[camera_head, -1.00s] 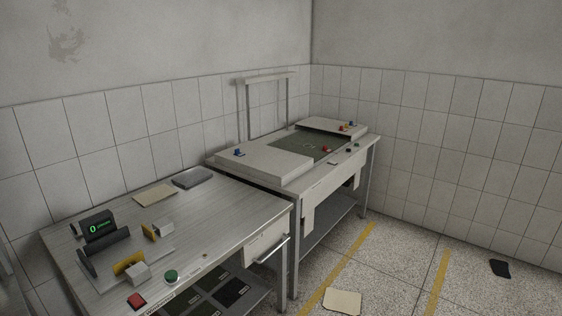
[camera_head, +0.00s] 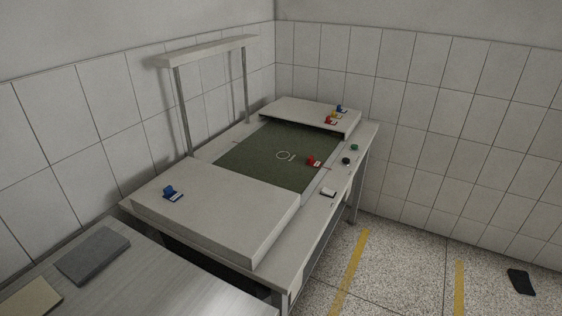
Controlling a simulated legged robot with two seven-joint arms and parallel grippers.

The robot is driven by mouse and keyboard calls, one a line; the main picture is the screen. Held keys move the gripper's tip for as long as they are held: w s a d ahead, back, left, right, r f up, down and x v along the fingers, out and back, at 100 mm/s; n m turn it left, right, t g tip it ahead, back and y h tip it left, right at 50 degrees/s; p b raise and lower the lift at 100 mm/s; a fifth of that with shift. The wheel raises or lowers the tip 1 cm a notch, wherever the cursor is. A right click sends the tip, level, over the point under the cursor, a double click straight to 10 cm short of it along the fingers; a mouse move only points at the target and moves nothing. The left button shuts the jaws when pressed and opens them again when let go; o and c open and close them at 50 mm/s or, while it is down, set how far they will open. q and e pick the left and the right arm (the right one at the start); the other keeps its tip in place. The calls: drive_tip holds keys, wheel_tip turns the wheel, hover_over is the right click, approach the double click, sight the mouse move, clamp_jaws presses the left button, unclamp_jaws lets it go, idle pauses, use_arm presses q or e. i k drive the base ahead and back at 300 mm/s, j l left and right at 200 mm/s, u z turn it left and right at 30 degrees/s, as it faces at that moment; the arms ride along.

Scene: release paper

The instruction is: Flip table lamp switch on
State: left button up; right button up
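The table lamp (camera_head: 205,50) is a pale horizontal bar on two grey posts. It stands at the back of a worktable (camera_head: 312,228) and no light shows from it. A small white rocker-like piece (camera_head: 328,192) sits on the table's front strip; I cannot tell whether it is the lamp switch. A black round button (camera_head: 346,161) and a green round button (camera_head: 354,147) lie along the same strip. Neither of my grippers is in view.
A green mat (camera_head: 265,157) lies between two raised white blocks, with a red clip-like piece (camera_head: 314,161) on it. A blue piece (camera_head: 172,192) sits on the near block. A metal table (camera_head: 150,285) is at lower left. Open floor (camera_head: 410,265) lies to the right.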

sight(325, 191)
drive_tip(key=i, duration=0.1)
drive_tip(key=l+u, duration=0.35)
drive_tip(key=l, duration=1.45)
drive_tip(key=i+l+u, duration=0.45)
drive_tip(key=i+l, duration=0.8)
drive_tip(key=i, duration=0.15)
